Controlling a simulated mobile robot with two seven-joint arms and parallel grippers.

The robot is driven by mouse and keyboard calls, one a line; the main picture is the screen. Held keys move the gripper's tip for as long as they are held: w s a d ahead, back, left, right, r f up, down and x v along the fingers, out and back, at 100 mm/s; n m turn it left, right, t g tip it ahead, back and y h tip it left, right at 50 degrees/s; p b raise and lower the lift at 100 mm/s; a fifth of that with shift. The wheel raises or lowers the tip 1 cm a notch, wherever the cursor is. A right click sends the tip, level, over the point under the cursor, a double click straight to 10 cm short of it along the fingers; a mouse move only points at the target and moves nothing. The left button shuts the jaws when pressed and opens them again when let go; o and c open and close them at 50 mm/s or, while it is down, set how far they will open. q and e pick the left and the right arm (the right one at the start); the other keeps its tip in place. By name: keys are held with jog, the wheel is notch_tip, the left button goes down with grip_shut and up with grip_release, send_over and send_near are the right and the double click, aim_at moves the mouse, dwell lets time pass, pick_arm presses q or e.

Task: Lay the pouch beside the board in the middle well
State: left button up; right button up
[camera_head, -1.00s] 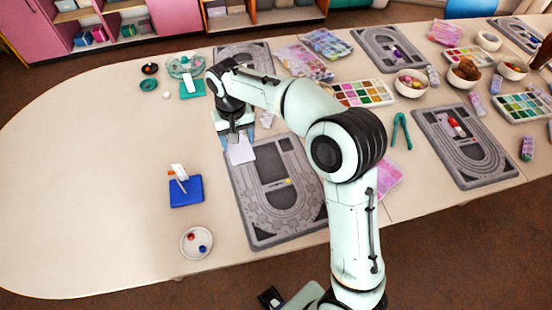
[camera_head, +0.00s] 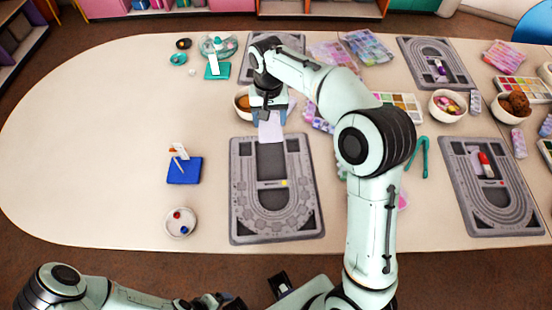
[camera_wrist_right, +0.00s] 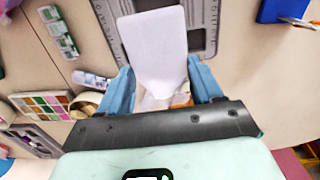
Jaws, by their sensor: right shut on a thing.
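My right gripper (camera_head: 268,112) is shut on a pale lavender pouch (camera_head: 271,130). The pouch hangs over the far edge of the nearest grey bead board (camera_head: 240,205). In the right wrist view the pouch (camera_wrist_right: 153,45) sits between the blue fingers of the right gripper (camera_wrist_right: 160,92), with part of the board (camera_wrist_right: 208,14) beyond it. The pouch hides part of the board's far end. My left arm shows at the bottom left; its gripper is not clearly visible.
A blue pad (camera_head: 184,172) and a white dish (camera_head: 180,223) with beads lie left of the board. A bowl (camera_head: 241,100) stands just left of my right gripper. Bead boxes, bowls and other boards crowd the right side. The table's left end is clear.

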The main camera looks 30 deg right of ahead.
jog(key=b, duration=0.2)
send_over(270, 161)
notch_tip(270, 161, down, 15)
jog(key=shift+s+r, duration=0.15)
jog(key=shift+r, duration=0.05)
pick_arm(q)
jog(key=shift+s+f, duration=0.25)
jog(key=shift+f, duration=0.3)
jog(key=shift+s+f, duration=0.25)
jog(key=shift+f, duration=0.3)
pick_arm(e)
jog(key=shift+f, duration=2.7)
jog(key=shift+f, duration=0.1)
jog(key=o, duration=0.7)
pick_arm(q)
jog(key=shift+f, duration=0.1)
